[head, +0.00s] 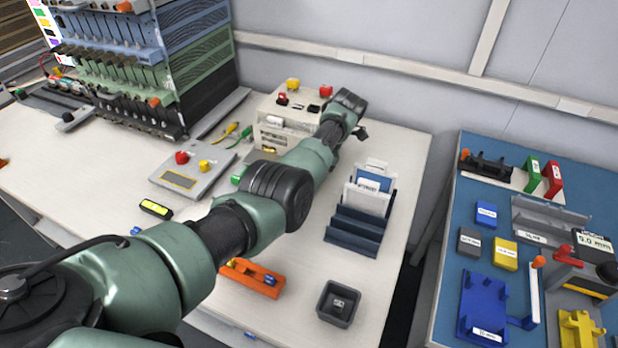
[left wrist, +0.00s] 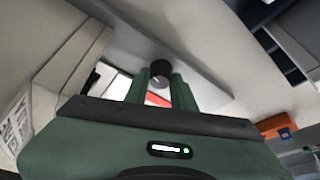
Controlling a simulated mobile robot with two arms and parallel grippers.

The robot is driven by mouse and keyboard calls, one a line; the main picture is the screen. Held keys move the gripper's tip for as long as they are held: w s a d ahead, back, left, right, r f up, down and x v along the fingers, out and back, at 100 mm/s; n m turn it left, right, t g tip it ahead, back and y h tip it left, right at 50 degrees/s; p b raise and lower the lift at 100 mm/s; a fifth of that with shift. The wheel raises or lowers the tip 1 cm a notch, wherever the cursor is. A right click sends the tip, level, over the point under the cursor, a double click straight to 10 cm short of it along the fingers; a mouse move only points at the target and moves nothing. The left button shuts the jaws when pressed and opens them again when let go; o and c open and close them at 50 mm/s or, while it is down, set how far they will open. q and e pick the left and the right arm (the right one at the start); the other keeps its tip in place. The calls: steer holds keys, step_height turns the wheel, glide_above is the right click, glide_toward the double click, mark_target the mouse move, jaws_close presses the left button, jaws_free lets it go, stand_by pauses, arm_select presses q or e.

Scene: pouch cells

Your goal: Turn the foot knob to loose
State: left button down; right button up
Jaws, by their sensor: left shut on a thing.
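The foot knob (left wrist: 160,70) shows in the left wrist view as a small dark round knob at the edge of a grey surface. My left gripper (left wrist: 161,84) has its two green fingers on either side of the knob and is shut on it. A red strip and a white patch show just below the knob, partly behind the fingers. The knob's setting cannot be read. In the head view my left arm reaches to the cream box (head: 272,132) at the back of the bench; the knob is hidden there. My right gripper is not in view.
A grey panel box (head: 193,172) with red and yellow buttons stands left of my arm. A dark blue rack (head: 355,230) with upright pouches is to its right. An orange holder (head: 250,280) and a dark bin (head: 339,303) are nearer. A blue-topped table (head: 448,250) stands at right.

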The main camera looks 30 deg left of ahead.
arm_select(q)
steer(key=c, duration=1.2)
jaws_free()
steer(key=shift+o, duration=0.2)
steer(key=shift+r, duration=0.1)
steer(key=b+v, duration=0.1)
steer(key=v, duration=0.6)
steer(key=shift+r, duration=0.35)
steer(key=shift+w, duration=0.1)
